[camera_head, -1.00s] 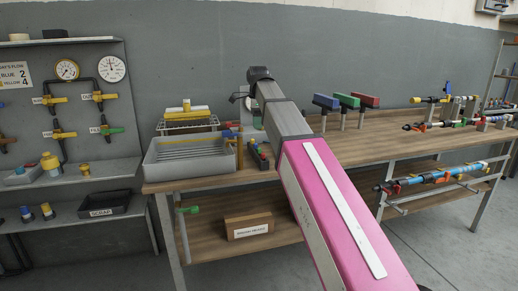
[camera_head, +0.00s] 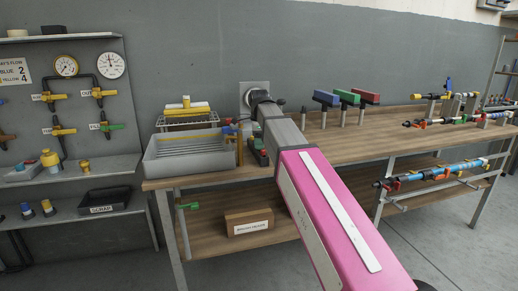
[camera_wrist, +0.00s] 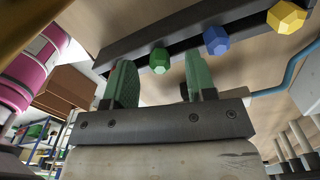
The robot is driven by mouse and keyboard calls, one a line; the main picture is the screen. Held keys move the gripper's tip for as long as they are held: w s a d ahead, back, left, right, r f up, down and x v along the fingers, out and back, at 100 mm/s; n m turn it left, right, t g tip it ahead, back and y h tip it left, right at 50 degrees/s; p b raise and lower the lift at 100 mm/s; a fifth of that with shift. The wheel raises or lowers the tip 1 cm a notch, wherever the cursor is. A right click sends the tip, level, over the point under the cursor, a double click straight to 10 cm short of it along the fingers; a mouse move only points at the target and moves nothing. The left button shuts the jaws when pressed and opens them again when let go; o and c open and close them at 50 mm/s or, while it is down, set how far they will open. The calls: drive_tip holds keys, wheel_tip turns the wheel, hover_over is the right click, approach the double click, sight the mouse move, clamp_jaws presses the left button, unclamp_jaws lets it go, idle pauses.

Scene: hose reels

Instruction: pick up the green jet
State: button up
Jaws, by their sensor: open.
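The green jet (camera_wrist: 159,60) shows in the wrist view as a small faceted piece at a dark strip-like holder (camera_wrist: 190,38). A blue jet (camera_wrist: 217,41) and a yellow jet (camera_wrist: 286,17) are in line to its right. My gripper (camera_wrist: 159,80) is open and empty. Its two green-padded fingers stand to either side of the green jet in the picture; I cannot tell how far the jet is beyond the fingertips. In the head view the holder (camera_head: 259,157) is on the bench right of the grey tray, partly hidden by my arm, and my fingers cannot be made out.
The grey ribbed tray (camera_head: 185,157) is left of the holder. Blue, green and red T-handled tools (camera_head: 348,97) stand to the right on the wooden bench (camera_head: 385,140). Hose assemblies (camera_head: 450,120) lie further right. The bench between the tools and hoses has free room.

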drive_tip(key=shift+f, duration=0.3)
clamp_jaws()
drive_tip(key=shift+r, duration=0.15)
